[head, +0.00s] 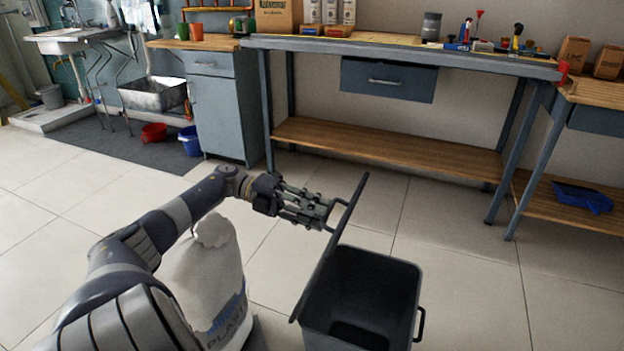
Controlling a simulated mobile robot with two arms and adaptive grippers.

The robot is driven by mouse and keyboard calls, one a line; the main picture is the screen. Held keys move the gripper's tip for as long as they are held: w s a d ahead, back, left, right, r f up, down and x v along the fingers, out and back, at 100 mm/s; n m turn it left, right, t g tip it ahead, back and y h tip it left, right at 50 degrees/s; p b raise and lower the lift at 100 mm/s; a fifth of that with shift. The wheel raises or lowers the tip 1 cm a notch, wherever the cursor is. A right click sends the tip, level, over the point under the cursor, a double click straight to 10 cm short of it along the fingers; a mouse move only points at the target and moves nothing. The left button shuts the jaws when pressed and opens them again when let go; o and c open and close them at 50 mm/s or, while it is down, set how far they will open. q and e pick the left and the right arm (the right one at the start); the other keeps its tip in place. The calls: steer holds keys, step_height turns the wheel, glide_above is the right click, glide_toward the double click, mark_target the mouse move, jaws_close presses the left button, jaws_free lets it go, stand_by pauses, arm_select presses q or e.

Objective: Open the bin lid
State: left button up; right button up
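The dark grey bin (408,285) stands on the tiled floor at the lower middle of the head view. Its mouth is uncovered and its inside looks empty. Its lid (318,272) stands steeply tilted up at the bin's left side, seen nearly edge-on. My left gripper (327,215) is at the left face of the lid near its upper part, with the fingertips at or very close to a handle-like piece there. I cannot tell whether the fingers are closed on it. My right gripper is not in view.
A white sack (208,270) stands left of the bin, partly behind my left arm. A workbench (400,54) with a low wooden shelf is behind the bin. A blue bucket (190,140) and a red one (153,132) are at the back left. Floor right of the bin is clear.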

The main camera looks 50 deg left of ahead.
arm_select(q)
steer(key=v, duration=1.2)
stand_by(0.7)
